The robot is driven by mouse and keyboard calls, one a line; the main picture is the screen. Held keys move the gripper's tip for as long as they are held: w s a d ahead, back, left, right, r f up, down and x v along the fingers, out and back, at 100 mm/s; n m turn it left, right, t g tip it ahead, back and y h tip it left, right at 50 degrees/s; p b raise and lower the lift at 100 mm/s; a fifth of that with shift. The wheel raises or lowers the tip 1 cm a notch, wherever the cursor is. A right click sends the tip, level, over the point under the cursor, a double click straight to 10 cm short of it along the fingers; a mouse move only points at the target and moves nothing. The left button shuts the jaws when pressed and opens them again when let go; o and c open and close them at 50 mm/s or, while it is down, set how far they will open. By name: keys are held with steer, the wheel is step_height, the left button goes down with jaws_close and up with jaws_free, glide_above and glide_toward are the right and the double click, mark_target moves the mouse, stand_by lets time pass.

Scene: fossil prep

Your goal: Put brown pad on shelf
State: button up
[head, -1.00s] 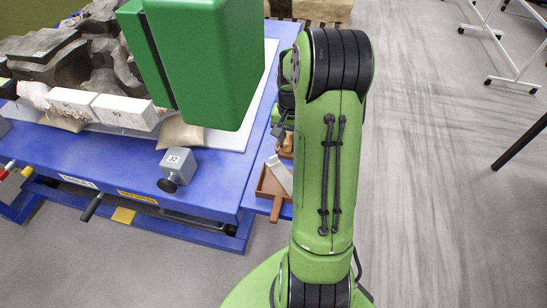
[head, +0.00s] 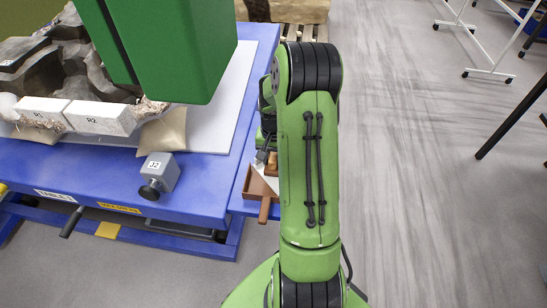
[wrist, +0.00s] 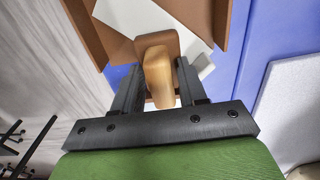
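A tan-brown piece with a squarish base and a raised grip, which may be the brown pad (wrist: 158,75), is between the two fingers of my gripper (wrist: 160,78) in the wrist view. The fingers stand on either side of its grip; I cannot tell whether both touch it. In the head view it shows small (head: 272,160), partly hidden by my arm, over a brown tray (head: 263,208). The tray has a handle and lies at the right edge of the blue table. A pale flat piece (wrist: 199,62) lies beside and beneath the pad. No shelf is clearly identifiable.
The blue table (head: 200,190) holds a dark fossil (head: 85,65), white blocks marked R1 and R2 (head: 98,118), a tan cushion (head: 165,132) and a grey J2 box (head: 160,172). White-legged stands (head: 490,55) are at the upper right.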

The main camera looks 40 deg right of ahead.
mark_target(273, 155)
steer(key=shift+s+a+f, duration=0.1)
steer(key=shift+a+f, duration=0.05)
steer(key=shift+f, duration=0.1)
step_height(273, 155, up, 12)
steer(key=p, duration=0.3)
steer(key=shift+r+p, duration=0.15)
steer(key=shift+p, duration=0.2)
